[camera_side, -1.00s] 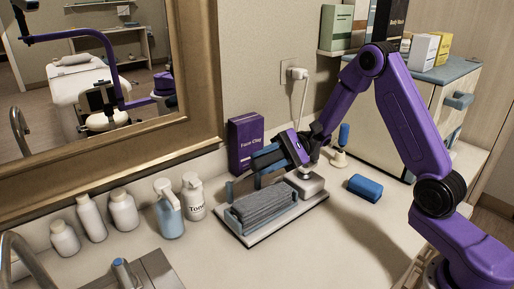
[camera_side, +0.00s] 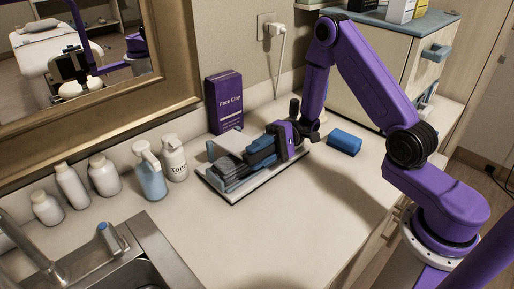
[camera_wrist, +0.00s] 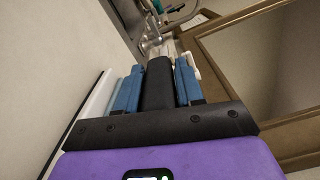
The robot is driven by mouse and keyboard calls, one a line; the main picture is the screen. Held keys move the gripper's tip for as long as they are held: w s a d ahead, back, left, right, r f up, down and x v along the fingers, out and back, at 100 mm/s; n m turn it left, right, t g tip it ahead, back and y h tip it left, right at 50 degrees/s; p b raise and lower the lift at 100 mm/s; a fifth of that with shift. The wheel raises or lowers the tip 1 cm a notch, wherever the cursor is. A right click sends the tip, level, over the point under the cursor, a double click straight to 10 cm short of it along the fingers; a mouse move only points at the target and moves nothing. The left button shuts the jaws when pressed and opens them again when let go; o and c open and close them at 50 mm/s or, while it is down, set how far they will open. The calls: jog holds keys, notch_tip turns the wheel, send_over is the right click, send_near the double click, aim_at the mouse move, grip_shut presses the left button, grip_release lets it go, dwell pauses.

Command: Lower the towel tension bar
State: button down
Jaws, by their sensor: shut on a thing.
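The towel tray (camera_side: 238,196) lies on the counter near the face clay box in the side view. My gripper (camera_side: 243,168) lies low and nearly flat over it, with its blue fingers reaching left along the tray. The fingers cover most of the grey towel, and only dark parts of it show. My gripper is shut on the tension bar, which the fingers largely hide.
The face clay box (camera_side: 224,103) stands behind the tray. A tonic bottle (camera_side: 174,158) and a blue pump bottle (camera_side: 149,172) stand to its left. A blue block (camera_side: 344,142) lies to the right. The sink (camera_side: 125,262) is front left. The front counter is clear.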

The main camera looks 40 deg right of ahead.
jog(key=shift+w+d+f, duration=0.1)
jog(key=shift+f, duration=0.15)
jog(key=c, duration=0.8)
grip_release()
jog(key=shift+c, duration=0.2)
jog(key=shift+r, duration=0.1)
